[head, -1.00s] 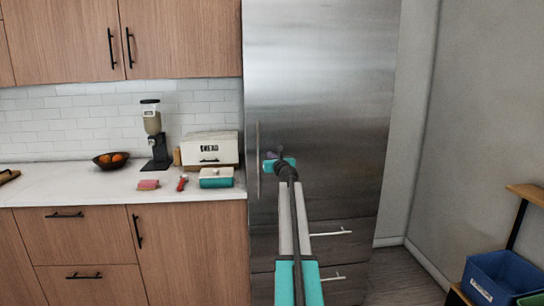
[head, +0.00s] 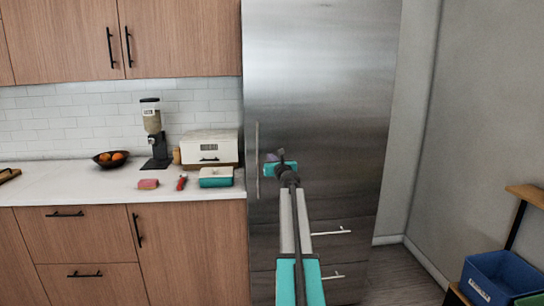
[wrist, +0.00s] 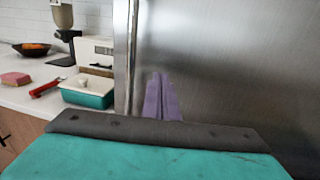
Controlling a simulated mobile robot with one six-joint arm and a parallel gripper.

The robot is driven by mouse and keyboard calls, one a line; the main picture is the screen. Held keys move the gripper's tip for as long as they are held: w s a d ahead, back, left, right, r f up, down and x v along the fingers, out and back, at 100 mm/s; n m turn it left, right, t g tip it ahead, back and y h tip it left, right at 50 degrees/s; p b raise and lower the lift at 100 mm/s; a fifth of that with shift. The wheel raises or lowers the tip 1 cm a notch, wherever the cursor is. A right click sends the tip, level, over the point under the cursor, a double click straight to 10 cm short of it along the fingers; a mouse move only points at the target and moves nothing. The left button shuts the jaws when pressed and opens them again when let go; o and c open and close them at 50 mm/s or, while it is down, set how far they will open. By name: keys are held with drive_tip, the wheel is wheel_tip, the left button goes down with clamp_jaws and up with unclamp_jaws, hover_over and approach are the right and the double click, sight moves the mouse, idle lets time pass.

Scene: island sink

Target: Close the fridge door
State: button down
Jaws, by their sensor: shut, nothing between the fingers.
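The tall steel fridge door (head: 320,90) stands in the middle of the head view and looks flush with the fridge front. Its long vertical handle (head: 257,160) is on the left edge and also shows in the wrist view (wrist: 132,50). My gripper (head: 271,157) is in front of the door, just right of the handle. In the wrist view its purple fingers (wrist: 161,97) are shut together with nothing between them, close to the door face. I cannot tell whether the fingertips touch the door.
Left of the fridge, a white counter (head: 80,185) holds a bread box (head: 209,148), a teal dish (head: 216,178), a grinder (head: 153,135) and a fruit bowl (head: 110,159). A blue bin (head: 500,278) is at the lower right. Floor right of the fridge is clear.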

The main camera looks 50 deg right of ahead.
drive_tip(key=a+v, duration=0.1)
drive_tip(key=v, duration=0.8)
drive_tip(key=shift+a+f, duration=0.15)
drive_tip(key=shift+a, duration=0.2)
drive_tip(key=shift+w+a, duration=0.1)
drive_tip(key=shift+w, duration=0.1)
